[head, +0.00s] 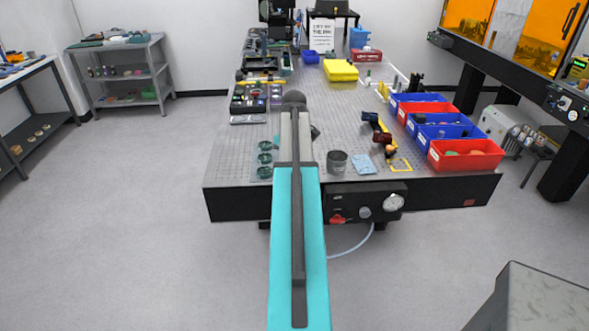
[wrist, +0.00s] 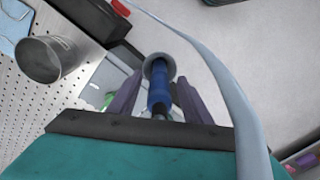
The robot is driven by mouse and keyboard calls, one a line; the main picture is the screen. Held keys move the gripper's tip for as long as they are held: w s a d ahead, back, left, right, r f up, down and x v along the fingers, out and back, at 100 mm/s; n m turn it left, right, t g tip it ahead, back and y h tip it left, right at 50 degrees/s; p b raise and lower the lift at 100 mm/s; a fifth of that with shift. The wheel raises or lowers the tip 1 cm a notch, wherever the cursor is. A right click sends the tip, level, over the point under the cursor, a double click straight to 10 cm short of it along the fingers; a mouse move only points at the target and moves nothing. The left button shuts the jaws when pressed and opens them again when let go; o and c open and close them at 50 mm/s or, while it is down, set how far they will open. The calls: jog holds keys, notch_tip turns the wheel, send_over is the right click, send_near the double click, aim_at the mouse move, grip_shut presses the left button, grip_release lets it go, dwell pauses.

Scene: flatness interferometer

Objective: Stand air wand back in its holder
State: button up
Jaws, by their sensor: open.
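In the wrist view, my gripper (wrist: 159,82) is open, with one finger on each side of a blue stick-like thing with a grey round end, which looks like the air wand (wrist: 158,98). I cannot tell whether the fingers touch it. A pale blue-grey hose (wrist: 228,80) curves past on the right; it also shows below the table's front panel in the head view (head: 356,244). A dark grey cup (head: 337,161), perhaps the holder, stands near the table's front edge; the wrist view shows it at upper left (wrist: 42,62). My arm hides the gripper and wand in the head view.
The perforated table (head: 232,165) has a control panel with a gauge (head: 393,202) on its front. A light blue cloth (head: 363,164) lies right of the cup. Red and blue bins (head: 466,155) line the right edge. Green round pieces (head: 265,159) are left of my arm.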

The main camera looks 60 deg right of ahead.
jog(key=shift+r, duration=0.15)
jog(key=shift+r+b, duration=1.75)
jog(key=shift+r, duration=4.95)
